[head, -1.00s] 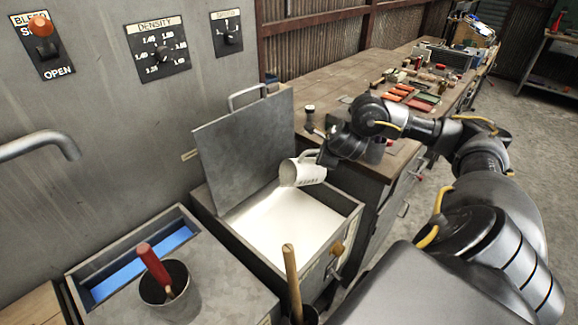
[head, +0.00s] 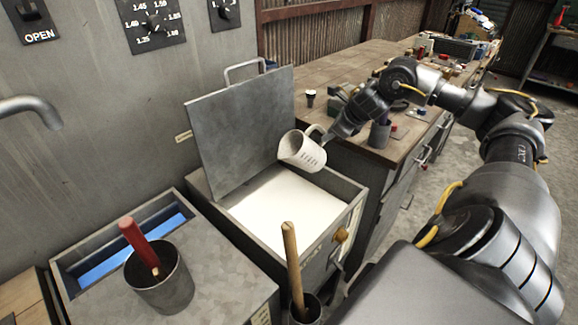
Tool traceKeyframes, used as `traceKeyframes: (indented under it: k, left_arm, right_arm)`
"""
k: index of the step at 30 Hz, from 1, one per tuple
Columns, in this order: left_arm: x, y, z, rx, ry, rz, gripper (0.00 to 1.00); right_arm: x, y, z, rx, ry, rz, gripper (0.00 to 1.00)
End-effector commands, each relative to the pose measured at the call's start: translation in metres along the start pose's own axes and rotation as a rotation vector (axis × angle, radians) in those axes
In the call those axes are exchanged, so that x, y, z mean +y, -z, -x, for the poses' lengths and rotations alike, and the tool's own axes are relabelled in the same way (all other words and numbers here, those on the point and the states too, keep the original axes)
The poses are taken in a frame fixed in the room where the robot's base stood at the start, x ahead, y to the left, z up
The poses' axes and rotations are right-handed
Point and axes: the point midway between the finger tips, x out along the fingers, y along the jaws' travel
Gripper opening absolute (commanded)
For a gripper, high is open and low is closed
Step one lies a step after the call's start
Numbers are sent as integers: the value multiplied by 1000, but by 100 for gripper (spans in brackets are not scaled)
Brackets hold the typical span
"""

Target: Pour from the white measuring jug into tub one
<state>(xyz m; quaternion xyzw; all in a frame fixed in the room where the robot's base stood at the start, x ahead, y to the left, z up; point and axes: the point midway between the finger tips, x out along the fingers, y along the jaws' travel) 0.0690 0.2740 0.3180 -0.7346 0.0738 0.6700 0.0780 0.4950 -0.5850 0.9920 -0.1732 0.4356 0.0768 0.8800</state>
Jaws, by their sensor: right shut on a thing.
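The white measuring jug (head: 301,151) is in the head view, tilted with its mouth toward the left, above the back right part of an open metal tub (head: 356,205). The tub holds a white, level surface; I cannot read a number on it. My right gripper (head: 328,136) is shut on the jug at its handle side, to the right of the jug. No stream shows from the jug's mouth, and its contents are hidden. My left gripper is out of view.
A raised metal lid (head: 240,130) stands behind the tub. A pot with a red-handled tool (head: 161,283) and a pot with a wooden handle (head: 292,265) stand in front. A blue-filled trough (head: 130,252) lies left. A cluttered workbench (head: 330,72) runs behind my right arm.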

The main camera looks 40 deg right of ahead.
Motion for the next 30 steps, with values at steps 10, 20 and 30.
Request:
traceKeyframes:
  k: [10, 20, 30]
  left_arm:
    - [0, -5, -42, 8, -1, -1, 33]
    - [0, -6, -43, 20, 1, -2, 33]
    - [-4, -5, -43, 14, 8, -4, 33]
  right_arm:
    - [3, 21, -28, -73, -254, -206, 0]
    - [4, 22, -30, -87, -295, -234, 0]
    - [5, 24, -32, -86, -294, -234, 0]
